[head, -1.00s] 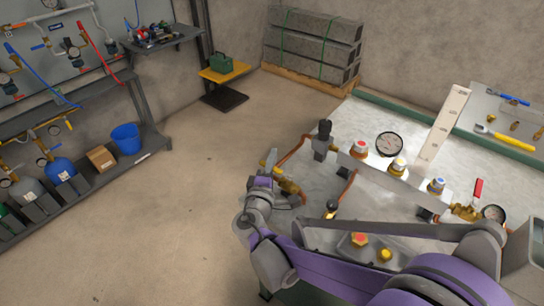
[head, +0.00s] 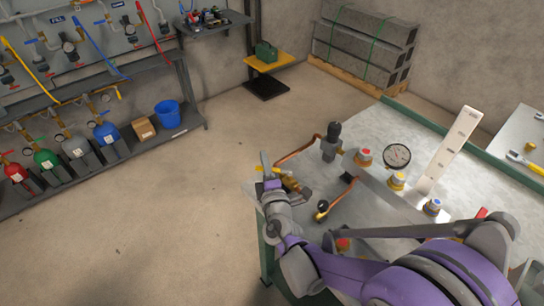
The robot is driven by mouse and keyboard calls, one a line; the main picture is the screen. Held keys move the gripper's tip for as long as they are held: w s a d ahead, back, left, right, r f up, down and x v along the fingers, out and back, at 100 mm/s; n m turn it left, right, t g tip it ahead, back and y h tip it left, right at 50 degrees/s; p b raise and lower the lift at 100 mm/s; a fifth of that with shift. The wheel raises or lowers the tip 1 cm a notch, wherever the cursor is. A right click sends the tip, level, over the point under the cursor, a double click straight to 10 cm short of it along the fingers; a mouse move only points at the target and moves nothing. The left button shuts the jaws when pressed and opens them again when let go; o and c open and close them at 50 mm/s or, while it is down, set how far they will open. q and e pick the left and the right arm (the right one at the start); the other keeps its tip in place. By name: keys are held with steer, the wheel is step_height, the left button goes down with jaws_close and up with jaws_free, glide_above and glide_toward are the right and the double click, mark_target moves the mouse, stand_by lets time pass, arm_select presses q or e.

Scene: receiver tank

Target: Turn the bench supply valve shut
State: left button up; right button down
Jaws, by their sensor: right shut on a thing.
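The bench supply valve (head: 292,184) is a brass body at the bench's near left corner, joined to a copper pipe. Its yellow lever (head: 263,160) stands out on the left, partly hidden by my gripper. My right gripper (head: 266,172), grey and purple, reaches in from the lower right. It is shut on the yellow lever, though the fingertips are small and overlap it. The lever's exact angle to the pipe is hard to tell. My left gripper is out of view.
The metal-topped bench (head: 372,197) carries a black-capped regulator (head: 331,142), a round gauge (head: 397,156), coloured knobs and an upright white plate (head: 449,150). My right arm covers its near part. Shelving with gas cylinders and a blue bucket (head: 167,114) stands left. The floor between is clear.

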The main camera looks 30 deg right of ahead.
steer(key=shift+s+a+n+y+p, duration=0.2)
steer(key=shift+n+y+p, duration=0.2)
steer(key=shift+y, duration=0.2)
steer(key=c, duration=1)
jaws_free()
steer(key=shift+o, duration=0.2)
steer(key=s, duration=0.3)
steer(key=s+a, duration=0.1)
steer(key=s, duration=0.3)
steer(key=shift+s+a, duration=0.15)
steer(key=shift+a, duration=0.05)
